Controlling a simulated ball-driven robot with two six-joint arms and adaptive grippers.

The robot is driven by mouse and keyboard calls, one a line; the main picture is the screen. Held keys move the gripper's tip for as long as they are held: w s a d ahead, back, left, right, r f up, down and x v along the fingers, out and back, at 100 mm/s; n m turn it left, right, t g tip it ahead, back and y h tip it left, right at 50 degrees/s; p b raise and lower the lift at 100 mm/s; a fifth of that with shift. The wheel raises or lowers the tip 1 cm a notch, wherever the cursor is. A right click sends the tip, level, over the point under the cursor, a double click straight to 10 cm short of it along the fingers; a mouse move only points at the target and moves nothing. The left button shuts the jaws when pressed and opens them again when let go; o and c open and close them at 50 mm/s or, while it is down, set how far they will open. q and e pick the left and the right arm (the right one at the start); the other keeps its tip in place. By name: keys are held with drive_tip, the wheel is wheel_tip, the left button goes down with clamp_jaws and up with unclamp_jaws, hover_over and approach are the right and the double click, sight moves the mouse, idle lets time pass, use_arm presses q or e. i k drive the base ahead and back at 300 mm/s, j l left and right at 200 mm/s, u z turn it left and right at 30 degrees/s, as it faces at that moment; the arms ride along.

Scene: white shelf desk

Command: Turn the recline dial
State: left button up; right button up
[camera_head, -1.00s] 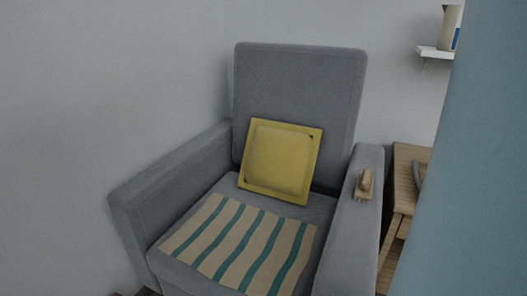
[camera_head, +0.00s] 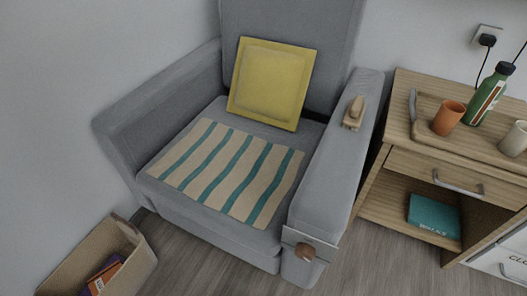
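A grey armchair (camera_head: 328,172) stands in the middle of the head view. The recline dial (camera_head: 305,252) is a round brown knob on a light plate (camera_head: 326,249), low on the front of the chair's right armrest. Neither of my grippers shows in the head view. Nothing touches the dial, and its turn angle is too small to read.
A yellow cushion (camera_head: 270,83) and striped cloth (camera_head: 227,170) lie on the chair; a wooden brush-like object (camera_head: 353,113) is on its right armrest. A cardboard box (camera_head: 141,262) is at lower left. A wooden side table (camera_head: 398,132) stands right. Floor before the chair is bare.

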sight(304, 251)
drive_tip(key=k+j+z, duration=0.1)
drive_tip(key=j, duration=0.3)
drive_tip(key=k+j+z, duration=0.1)
drive_tip(key=j, duration=0.25)
drive_tip(key=k+j, duration=0.1)
drive_tip(key=j, duration=0.3)
drive_tip(key=k+j+z, duration=0.15)
drive_tip(key=j, duration=0.2)
drive_tip(key=k+j+z, duration=0.1)
drive_tip(key=j, duration=0.3)
